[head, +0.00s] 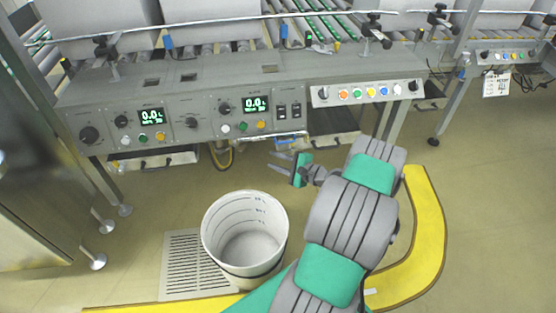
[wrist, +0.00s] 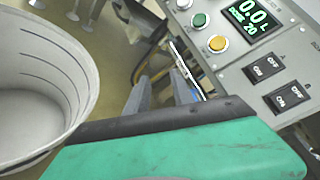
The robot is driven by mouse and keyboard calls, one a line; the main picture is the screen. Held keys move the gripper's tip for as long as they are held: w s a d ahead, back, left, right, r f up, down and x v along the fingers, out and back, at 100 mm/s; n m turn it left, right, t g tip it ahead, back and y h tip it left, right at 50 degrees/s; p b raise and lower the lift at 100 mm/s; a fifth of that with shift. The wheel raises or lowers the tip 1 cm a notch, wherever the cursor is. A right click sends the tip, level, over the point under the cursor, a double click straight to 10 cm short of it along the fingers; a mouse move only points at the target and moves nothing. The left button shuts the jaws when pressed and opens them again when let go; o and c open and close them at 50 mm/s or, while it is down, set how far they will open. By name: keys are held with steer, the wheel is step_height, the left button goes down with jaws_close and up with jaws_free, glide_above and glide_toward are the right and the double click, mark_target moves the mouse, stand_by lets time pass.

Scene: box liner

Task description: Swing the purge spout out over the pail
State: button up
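The white pail (head: 240,214) stands upright on the floor below the control panel, with level marks inside and no visible contents. It fills the left of the wrist view (wrist: 45,60). My gripper (head: 273,162) is above and to the right of the pail, fingers pointing left, just below the panel's front edge. In the wrist view my gripper (wrist: 161,80) has its two fingers apart with nothing clearly held between them. A thin pale rod with a blue part (wrist: 188,68) lies beyond the right finger, under the panel; I cannot tell whether it is the purge spout.
The control panel (head: 195,118) has lit displays, knobs, buttons and switches close above my gripper. A yellow hose (head: 222,156) hangs below it. A floor grate (head: 190,268) lies left of the pail, and a curved yellow floor strip (head: 428,230) is at right. Open floor lies further right.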

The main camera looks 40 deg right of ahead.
steer(key=p+v, duration=0.2)
steer(key=v, duration=0.6)
